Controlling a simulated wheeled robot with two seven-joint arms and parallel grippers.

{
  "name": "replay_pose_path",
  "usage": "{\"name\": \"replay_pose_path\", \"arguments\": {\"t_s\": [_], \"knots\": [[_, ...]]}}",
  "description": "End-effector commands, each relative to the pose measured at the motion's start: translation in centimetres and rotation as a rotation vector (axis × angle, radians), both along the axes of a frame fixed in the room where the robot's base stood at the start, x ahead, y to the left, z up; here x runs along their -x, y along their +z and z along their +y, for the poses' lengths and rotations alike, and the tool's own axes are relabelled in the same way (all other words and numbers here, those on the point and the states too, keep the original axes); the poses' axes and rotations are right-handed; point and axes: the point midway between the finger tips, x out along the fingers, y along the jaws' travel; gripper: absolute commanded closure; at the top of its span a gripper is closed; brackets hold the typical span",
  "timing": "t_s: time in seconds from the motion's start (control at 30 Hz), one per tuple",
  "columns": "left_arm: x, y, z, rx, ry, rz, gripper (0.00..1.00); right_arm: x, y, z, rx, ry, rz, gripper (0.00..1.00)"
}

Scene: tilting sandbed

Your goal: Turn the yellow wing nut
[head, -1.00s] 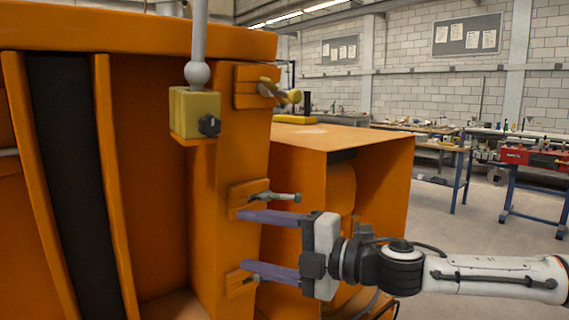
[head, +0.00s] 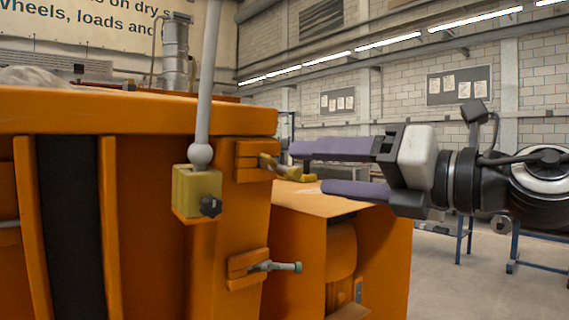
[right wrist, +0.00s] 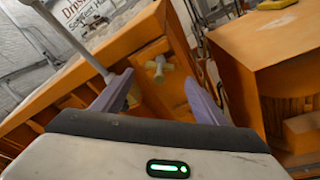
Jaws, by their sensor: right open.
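The yellow wing nut (head: 288,171) sits on a bolt at an orange bracket (head: 252,160) on the upper right corner of the orange sandbed (head: 140,112). My right gripper (head: 309,168) is open, just right of the wing nut. Its upper purple finger is a little above the nut's height and its lower finger a little below. In the right wrist view the wing nut (right wrist: 158,68) shows between the two open fingers, beyond their tips. Whether a finger touches it I cannot tell. My left gripper is not in view.
A yellow block with a black knob (head: 196,196) hangs on a grey rod left of the wing nut. A second bolt (head: 275,267) sticks out of a lower bracket. An orange box (head: 305,225) stands below my right gripper.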

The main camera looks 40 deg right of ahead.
Motion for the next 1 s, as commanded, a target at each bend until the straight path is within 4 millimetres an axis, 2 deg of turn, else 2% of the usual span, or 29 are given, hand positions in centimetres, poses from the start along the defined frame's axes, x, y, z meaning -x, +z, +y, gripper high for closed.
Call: {"name": "replay_pose_path", "arguments": {"t_s": [0.2,0.5,0.7,1.0], "knots": [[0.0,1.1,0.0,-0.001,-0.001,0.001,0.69,-3.4,0.0,0.8,-0.001,0.002,0.005,0.34],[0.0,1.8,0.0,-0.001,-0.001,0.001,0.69,-6.7,0.0,1.5,0.0,0.0,0.002,0.34],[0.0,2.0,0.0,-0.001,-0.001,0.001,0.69,-7.6,0.0,1.7,0.0,0.001,-0.001,0.34],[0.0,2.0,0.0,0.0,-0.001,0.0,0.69,-7.7,0.1,1.8,0.0,0.0,-0.001,0.34]]}}
